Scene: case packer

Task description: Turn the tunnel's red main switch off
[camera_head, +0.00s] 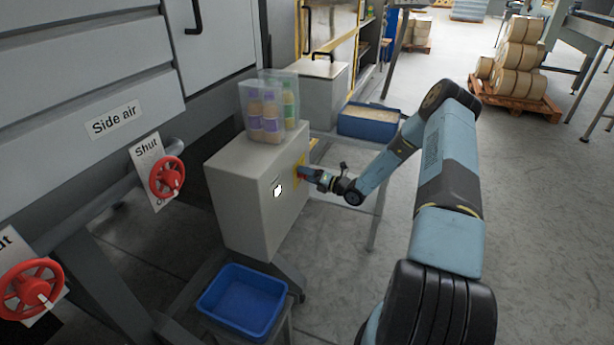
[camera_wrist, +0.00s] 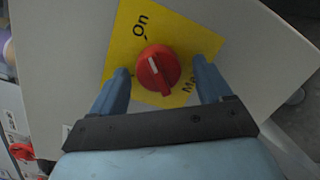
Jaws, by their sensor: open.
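The red main switch (camera_wrist: 158,68) is a round rotary knob on a yellow plate (camera_wrist: 122,50) in the wrist view. The word "On" is readable on the plate, and its white mark points toward that word's side. My gripper (camera_wrist: 160,80) is open, with one blue finger on each side of the knob; I cannot tell whether either finger touches it. In the head view, my gripper (camera_head: 310,175) is at the right face of the grey cabinet (camera_head: 240,205), where the knob and yellow plate show only in part.
A clear bin of bottles (camera_head: 267,105) stands on the cabinet. A blue tray (camera_head: 240,300) sits below in front. Red handwheels (camera_head: 167,177) are at the left. A blue crate (camera_head: 368,122) stands on a table behind.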

